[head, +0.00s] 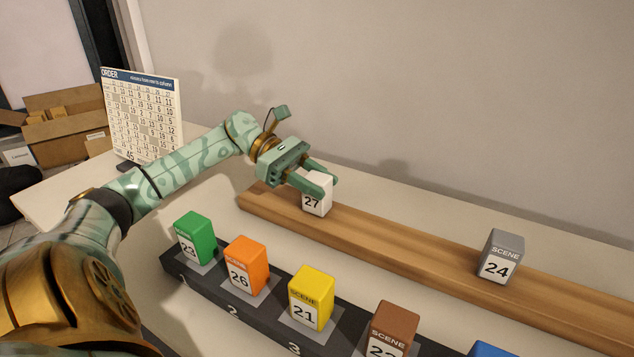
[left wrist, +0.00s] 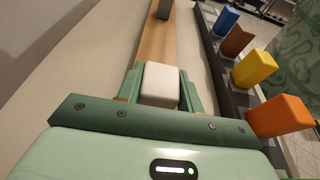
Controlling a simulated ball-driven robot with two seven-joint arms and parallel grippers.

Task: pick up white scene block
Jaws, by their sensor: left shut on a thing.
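The white scene block (head: 317,205), marked 27, is at the left part of the wooden plank (head: 400,244). My left gripper (head: 322,184) reaches it from the upper left and is shut on it, one finger on each side. In the left wrist view the white block (left wrist: 161,84) sits between the two green fingers. The fingers cover part of its upper faces in the head view. I cannot tell whether it still touches the plank. My right gripper is not in view.
A grey block (head: 501,257) marked 24 stands farther right on the plank. In front, a dark rack (head: 262,308) holds green (head: 195,238), orange (head: 246,266), yellow (head: 312,298), brown (head: 391,330) and blue (head: 489,350) blocks. An order board (head: 142,112) stands at the back left.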

